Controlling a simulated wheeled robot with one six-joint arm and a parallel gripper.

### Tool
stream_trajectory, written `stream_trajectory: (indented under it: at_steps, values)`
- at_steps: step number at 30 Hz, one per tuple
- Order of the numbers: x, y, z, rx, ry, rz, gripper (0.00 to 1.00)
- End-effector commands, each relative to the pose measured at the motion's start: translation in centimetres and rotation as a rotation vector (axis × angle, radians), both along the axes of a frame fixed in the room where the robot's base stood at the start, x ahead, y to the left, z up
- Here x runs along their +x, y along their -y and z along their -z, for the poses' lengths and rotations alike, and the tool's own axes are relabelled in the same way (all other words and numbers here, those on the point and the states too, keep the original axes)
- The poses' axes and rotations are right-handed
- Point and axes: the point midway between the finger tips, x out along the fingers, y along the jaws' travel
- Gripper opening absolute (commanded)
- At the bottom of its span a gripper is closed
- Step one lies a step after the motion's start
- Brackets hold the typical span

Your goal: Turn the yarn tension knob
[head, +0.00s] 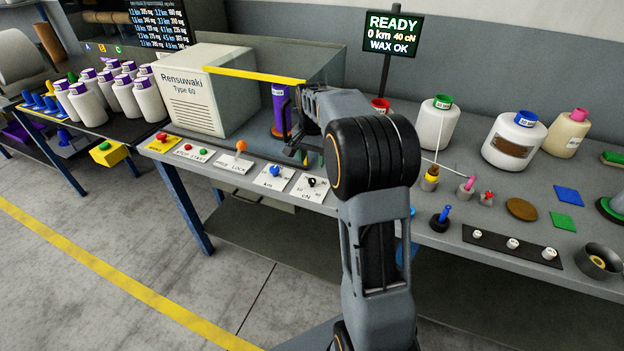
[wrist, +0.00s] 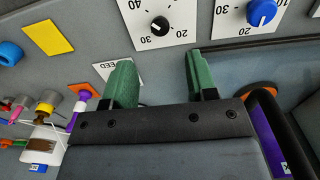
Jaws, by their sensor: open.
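The yarn tension knob (head: 312,182) is a small black knob on a white dial plate marked cN, at the front of the machine bench. In the wrist view the black knob (wrist: 159,25) sits on its dial, with the numbers 20, 30 and 40 around it. My gripper (head: 296,150) is over the bench behind the dial plates. In the wrist view its green-padded fingers (wrist: 160,82) are apart with nothing between them. The knob lies beyond the fingertips, roughly centred between them and not touched. My arm covers part of the bench beside the dial.
A blue knob (head: 274,170) on the km plate is close beside it. An orange-topped lever (head: 240,148) and red and green buttons stand further left. A purple bobbin (head: 280,108) stands behind my gripper. The display (head: 393,35) reads READY, 0 km, 40 cN, WAX OK.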

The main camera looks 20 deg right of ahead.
Motion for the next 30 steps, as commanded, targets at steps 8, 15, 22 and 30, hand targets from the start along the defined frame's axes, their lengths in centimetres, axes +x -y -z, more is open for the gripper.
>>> stream_trajectory:
  at_steps: [8, 15, 22, 30]
  values:
    - [0.0, 0.0, 5.1, 0.001, -0.002, -0.001, 0.52]
    - [0.0, 0.0, 7.3, 0.0, 0.0, -0.002, 0.52]
    - [0.0, 0.0, 8.0, 0.0, 0.001, -0.002, 0.52]
    - [0.0, 0.0, 8.0, 0.0, 0.001, -0.002, 0.47]
